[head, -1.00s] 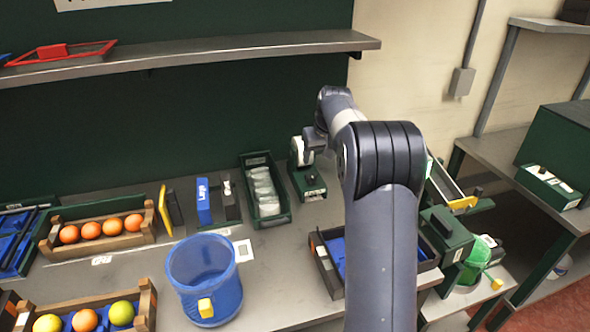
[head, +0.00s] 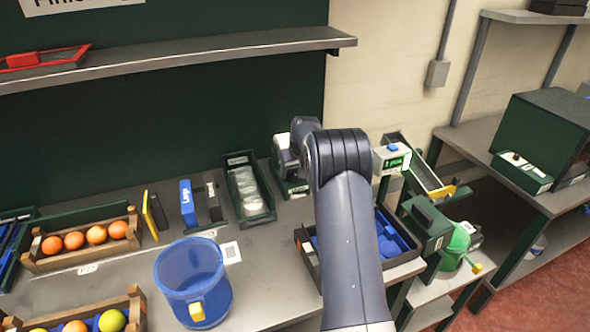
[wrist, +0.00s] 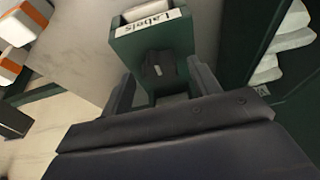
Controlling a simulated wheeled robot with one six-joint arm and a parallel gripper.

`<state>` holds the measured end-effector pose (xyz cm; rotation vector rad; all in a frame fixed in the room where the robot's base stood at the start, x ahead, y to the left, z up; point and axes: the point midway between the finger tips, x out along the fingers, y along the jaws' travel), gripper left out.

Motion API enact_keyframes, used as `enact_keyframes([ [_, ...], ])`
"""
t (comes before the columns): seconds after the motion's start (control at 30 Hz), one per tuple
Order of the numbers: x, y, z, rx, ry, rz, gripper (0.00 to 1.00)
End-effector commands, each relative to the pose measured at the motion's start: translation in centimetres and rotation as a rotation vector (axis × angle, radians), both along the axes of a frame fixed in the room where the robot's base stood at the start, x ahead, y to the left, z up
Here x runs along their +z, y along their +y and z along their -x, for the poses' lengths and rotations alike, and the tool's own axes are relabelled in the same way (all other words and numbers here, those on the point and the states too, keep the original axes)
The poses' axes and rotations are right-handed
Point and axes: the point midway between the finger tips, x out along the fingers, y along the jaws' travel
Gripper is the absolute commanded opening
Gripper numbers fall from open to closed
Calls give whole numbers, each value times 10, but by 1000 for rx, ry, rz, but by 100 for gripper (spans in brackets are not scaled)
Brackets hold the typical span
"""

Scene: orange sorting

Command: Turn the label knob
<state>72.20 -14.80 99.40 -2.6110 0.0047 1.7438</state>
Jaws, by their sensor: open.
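The green label dispenser, marked "Labels" (wrist: 150,26), is at the top middle of the wrist view. Its dark knob (wrist: 158,68) sits on the green face below the label. My gripper (wrist: 163,84) is open, with one finger on each side of the knob. The fingers look apart from the knob, but I cannot tell how close. In the head view the dispenser (head: 282,148) stands at the back of the bench, partly behind my arm. My fingers and the knob are hidden there.
A green bin (head: 230,171) of clear packets stands left of the dispenser. A dark tray with blue compartments (head: 398,240) lies at the front right. A blue bucket (head: 178,280) and crates of oranges (head: 40,262) are further left. A shelf (head: 200,55) runs above.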

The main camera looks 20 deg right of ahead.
Motion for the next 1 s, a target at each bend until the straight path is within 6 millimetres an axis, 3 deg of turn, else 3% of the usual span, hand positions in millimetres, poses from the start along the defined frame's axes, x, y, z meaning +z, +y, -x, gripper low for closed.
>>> enact_keyframes([
  [0.23, 0, 0, 0, 0, 0, 0, 57],
  [0.77, 0, 0, 0, 0, 1, 0, 14],
  [1.0, 0, 1, 0, -22, 0, 0, 14],
])
